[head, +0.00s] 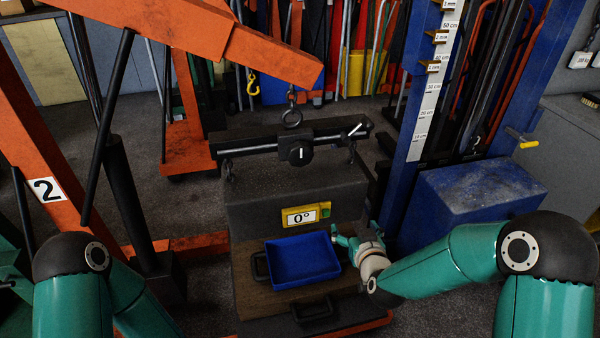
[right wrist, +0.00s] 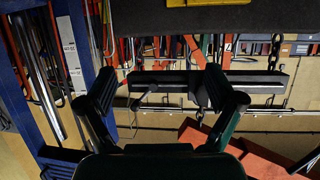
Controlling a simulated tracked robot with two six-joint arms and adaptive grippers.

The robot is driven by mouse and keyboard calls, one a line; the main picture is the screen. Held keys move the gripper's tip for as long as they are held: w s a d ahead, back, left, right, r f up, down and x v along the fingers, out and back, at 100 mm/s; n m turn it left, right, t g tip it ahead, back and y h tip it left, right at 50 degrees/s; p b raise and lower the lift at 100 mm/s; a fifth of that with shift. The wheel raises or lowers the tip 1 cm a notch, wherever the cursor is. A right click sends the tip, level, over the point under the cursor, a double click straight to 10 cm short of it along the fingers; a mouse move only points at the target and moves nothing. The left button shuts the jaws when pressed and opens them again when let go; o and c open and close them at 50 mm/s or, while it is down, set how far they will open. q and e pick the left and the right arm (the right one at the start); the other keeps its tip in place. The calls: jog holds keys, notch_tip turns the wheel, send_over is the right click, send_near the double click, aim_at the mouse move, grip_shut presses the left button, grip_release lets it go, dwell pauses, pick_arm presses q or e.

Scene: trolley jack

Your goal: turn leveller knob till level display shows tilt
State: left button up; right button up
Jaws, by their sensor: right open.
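The leveller knob (head: 300,152) is round and black with a white mark that points about straight up. It sits on the middle of the black leveller bar (head: 250,146), which hangs from the orange crane's hook. The level display (head: 302,217) is yellow, on the front of the dark load below, and reads 0°. My right gripper (head: 345,238) is open and empty, low in front of the load and beside the blue tray, well below the knob. Its two spread fingers (right wrist: 160,90) show in the right wrist view, with the bar beyond. My left gripper is out of view.
The blue tray (head: 302,262) rests on a brown surface below the load. A blue post with a white scale (head: 428,95) and a blue block (head: 475,200) stand to the right. The orange crane leg (head: 45,150) stands left.

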jog(key=w+a+r+t+b, duration=0.2)
jog(key=w+a+r, duration=0.1)
jog(key=a+r, duration=0.15)
jog(key=n+t+y+b, duration=0.1)
jog(key=t+y+b, duration=0.1)
jog(key=y+b, duration=0.1)
send_near(301, 156)
pick_arm(q)
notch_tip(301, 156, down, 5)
jog(key=p, duration=0.2)
jog(key=shift+p, duration=0.35)
pick_arm(e)
jog(key=x, duration=1.1)
jog(key=shift+w, duration=0.3)
